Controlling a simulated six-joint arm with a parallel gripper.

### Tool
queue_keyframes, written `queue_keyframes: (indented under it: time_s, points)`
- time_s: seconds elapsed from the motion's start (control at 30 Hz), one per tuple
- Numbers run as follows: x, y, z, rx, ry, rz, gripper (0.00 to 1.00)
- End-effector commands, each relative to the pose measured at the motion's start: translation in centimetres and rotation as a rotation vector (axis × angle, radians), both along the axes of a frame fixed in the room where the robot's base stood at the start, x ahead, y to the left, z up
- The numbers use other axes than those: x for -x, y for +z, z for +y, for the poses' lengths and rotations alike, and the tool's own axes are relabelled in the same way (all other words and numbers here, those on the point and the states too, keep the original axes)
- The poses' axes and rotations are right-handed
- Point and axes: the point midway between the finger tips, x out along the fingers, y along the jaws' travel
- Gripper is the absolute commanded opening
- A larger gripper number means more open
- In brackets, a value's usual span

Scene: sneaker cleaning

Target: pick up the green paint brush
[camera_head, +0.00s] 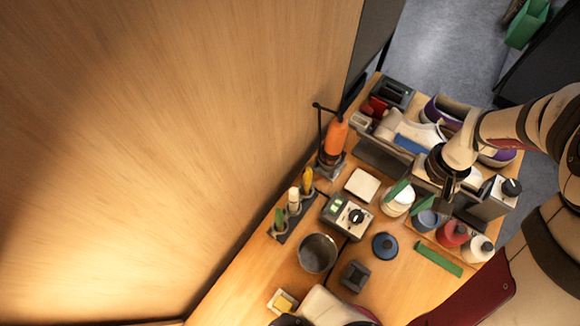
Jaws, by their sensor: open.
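A small rack (291,219) by the wooden wall holds upright tools: a green-topped one (279,217), a white one (294,197) and a yellow one (307,180). The green one may be the green paint brush, but it is too small to be sure. A flat green strip (438,259) lies at the bench's front right. Green pieces also show at a white jar (397,191) and above a blue cup (425,219). My gripper (448,196) is open over the right of the bench, near the blue cup and well right of the rack. Its fingertips are small and dark.
An orange tool (334,137) stands on a dark stand behind the rack. A metal bowl (317,253), a control box (347,215), a round blue lid (385,246) and a dark block (355,276) crowd the middle. Red and white bottles (453,234) stand at right, with shoes behind.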

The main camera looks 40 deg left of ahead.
Motion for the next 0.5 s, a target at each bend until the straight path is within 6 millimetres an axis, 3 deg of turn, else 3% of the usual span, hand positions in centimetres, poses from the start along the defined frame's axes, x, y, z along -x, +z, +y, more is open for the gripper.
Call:
queue_keyframes:
  time_s: [0.1,0.23,0.3,0.4,0.5]
  points:
    - [2.6,4.7,7.8,-0.046,0.617,-0.075,0.58]
    - [8.9,10.0,14.8,-0.101,1.395,-0.14,0.58]
    - [12.4,12.2,16.9,-0.124,1.738,-0.163,0.58]
    - [15.9,14.2,18.1,-0.144,2.066,-0.182,0.58]
    - [17.3,14.5,18.4,-0.152,2.198,-0.184,0.58]
